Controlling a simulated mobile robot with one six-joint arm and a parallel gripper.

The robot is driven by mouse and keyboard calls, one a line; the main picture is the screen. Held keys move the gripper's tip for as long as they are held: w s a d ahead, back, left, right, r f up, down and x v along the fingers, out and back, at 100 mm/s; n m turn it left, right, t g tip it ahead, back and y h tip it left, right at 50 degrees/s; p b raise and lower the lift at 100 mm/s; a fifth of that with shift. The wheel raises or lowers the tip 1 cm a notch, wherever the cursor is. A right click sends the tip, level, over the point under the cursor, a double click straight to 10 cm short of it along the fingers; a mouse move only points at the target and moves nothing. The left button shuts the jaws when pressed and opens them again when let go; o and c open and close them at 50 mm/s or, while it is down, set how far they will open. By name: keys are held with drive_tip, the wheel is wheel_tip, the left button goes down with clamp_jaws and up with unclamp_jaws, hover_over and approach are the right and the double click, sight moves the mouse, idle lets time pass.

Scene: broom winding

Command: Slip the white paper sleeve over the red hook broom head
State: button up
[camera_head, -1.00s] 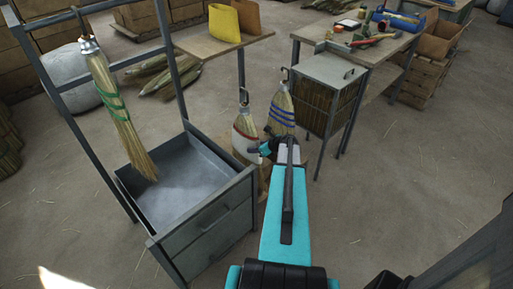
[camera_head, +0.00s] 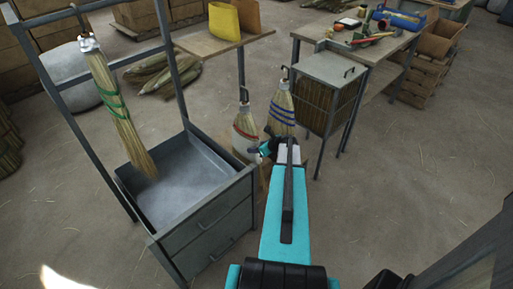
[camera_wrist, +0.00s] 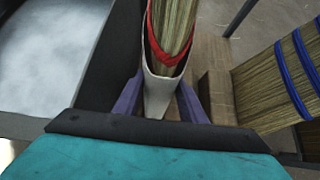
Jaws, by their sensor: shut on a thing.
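The red hook broom head (camera_head: 246,122) hangs upright from a hook in the head view, straw-coloured with a red band. The wrist view shows its bristles and red band (camera_wrist: 167,57) close up. The white paper sleeve (camera_head: 239,145) is around the lower bristles, and its open rim reaches close to the red band. In the wrist view the sleeve (camera_wrist: 157,97) stands between the two purple fingers of my gripper (camera_wrist: 160,103), which is shut on it. My gripper also shows at the sleeve's right side in the head view (camera_head: 259,149). The sleeve's far side is hidden.
A blue-banded broom head (camera_head: 281,110) hangs just right, close to my arm; it also shows in the wrist view (camera_wrist: 285,78). A grey drawer cabinet (camera_head: 203,222) stands left, with a green-banded broom (camera_head: 117,105) above it.

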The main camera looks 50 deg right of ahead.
drive_tip(key=shift+f, duration=0.35)
idle(0.4)
drive_tip(key=o, duration=1.1)
drive_tip(key=shift+r, duration=0.1)
drive_tip(key=shift+b+v, duration=0.7)
drive_tip(key=shift+v, duration=6.15)
drive_tip(key=shift+s+a, duration=0.1)
